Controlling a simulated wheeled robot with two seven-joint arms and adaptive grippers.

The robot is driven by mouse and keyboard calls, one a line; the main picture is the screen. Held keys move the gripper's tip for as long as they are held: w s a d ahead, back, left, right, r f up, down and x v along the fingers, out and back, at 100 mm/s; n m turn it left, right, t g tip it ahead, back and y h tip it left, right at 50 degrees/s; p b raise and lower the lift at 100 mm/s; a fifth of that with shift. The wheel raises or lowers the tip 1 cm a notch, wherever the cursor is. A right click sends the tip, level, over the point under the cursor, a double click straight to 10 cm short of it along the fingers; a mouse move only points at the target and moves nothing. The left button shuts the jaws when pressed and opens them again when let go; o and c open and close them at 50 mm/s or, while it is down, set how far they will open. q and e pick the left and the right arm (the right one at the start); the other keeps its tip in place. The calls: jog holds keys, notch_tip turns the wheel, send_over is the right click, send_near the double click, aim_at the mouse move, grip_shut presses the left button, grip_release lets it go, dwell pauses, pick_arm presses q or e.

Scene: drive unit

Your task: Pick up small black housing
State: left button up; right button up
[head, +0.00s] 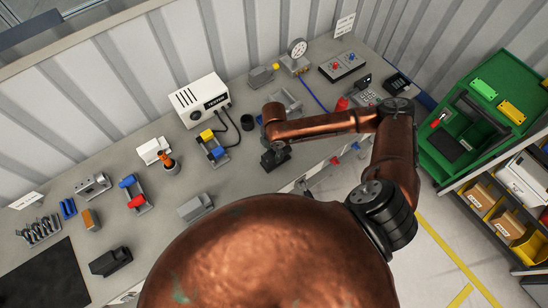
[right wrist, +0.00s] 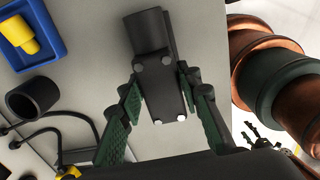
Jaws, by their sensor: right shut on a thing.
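The small black housing (right wrist: 152,35) is a dark block with a rounded upper part and a flat face with silver screws. In the right wrist view it sits between the two green-padded fingers of my right gripper (right wrist: 160,88), which is shut on it. In the head view my right gripper (head: 275,146) is over the grey bench, with the dark housing (head: 270,161) below it near the bench's front edge. I cannot tell whether the housing touches the bench.
A black ring (head: 247,121), a tray with blue and yellow pieces (head: 213,146) and a white tester box (head: 200,100) with cables stand left of my gripper. Another black block (head: 110,262) lies at lower left. A green bin (head: 480,115) is at right, beyond a floor gap.

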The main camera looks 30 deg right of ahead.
jog(key=c, duration=0.6)
jog(key=shift+r, duration=0.1)
